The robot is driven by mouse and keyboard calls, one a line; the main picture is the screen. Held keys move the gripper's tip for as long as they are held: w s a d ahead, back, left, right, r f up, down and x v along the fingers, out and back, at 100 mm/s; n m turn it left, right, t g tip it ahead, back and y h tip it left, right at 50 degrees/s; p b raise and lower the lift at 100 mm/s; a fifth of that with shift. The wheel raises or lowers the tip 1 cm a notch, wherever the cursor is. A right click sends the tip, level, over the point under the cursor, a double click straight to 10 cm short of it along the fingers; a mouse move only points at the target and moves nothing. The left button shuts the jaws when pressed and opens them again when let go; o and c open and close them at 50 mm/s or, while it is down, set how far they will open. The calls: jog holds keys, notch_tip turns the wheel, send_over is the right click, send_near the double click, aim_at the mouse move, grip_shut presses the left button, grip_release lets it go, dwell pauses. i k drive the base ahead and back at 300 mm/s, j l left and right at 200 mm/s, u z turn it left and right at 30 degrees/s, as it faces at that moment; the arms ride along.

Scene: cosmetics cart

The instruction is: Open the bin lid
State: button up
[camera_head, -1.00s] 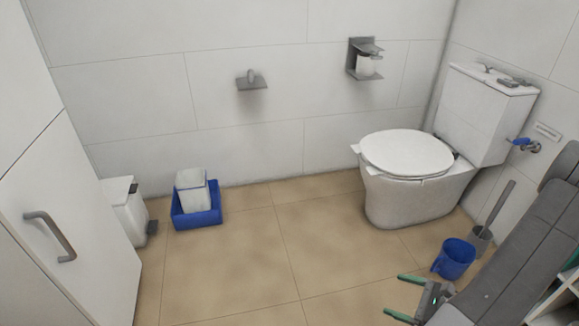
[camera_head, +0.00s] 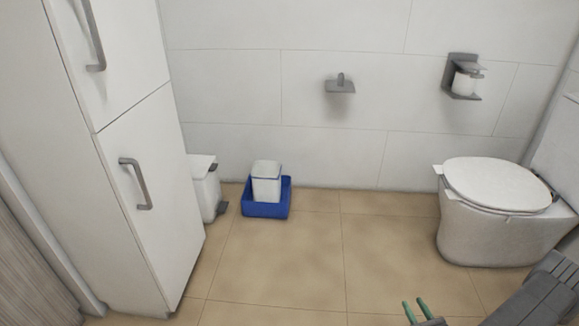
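A white pedal bin (camera_head: 207,192) stands on the floor at the left, partly hidden behind the tall white cabinet. Its flat lid (camera_head: 201,163) looks closed, and a dark grey pedal (camera_head: 222,208) sticks out low at its right. My gripper (camera_head: 417,308) is at the bottom edge, right of centre, far from the bin. Its two green fingers are apart with nothing seen between them. The lower part of the gripper is cut off by the frame.
The white cabinet (camera_head: 150,190) with grey handles stands at the left, in front of the bin. A blue tray (camera_head: 266,210) holding a white container (camera_head: 266,181) sits right of the bin. A toilet (camera_head: 485,230) is at the right. The middle floor is clear.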

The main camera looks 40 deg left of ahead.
aim_at(199, 165)
jog(key=i+j+u, duration=0.15)
jog(key=u, duration=0.3)
jog(key=i+j+u, duration=0.15)
jog(key=u, duration=0.35)
jog(key=i+j+u, duration=0.1)
jog(key=u, duration=0.35)
jog(key=i+u, duration=0.3)
jog(key=u, duration=0.2)
jog(key=i+l+u, duration=0.25)
jog(key=i+l, duration=0.2)
jog(key=i, duration=0.3)
jog(key=i+l+u, duration=0.3)
jog(key=i+l, duration=0.3)
jog(key=i, duration=0.15)
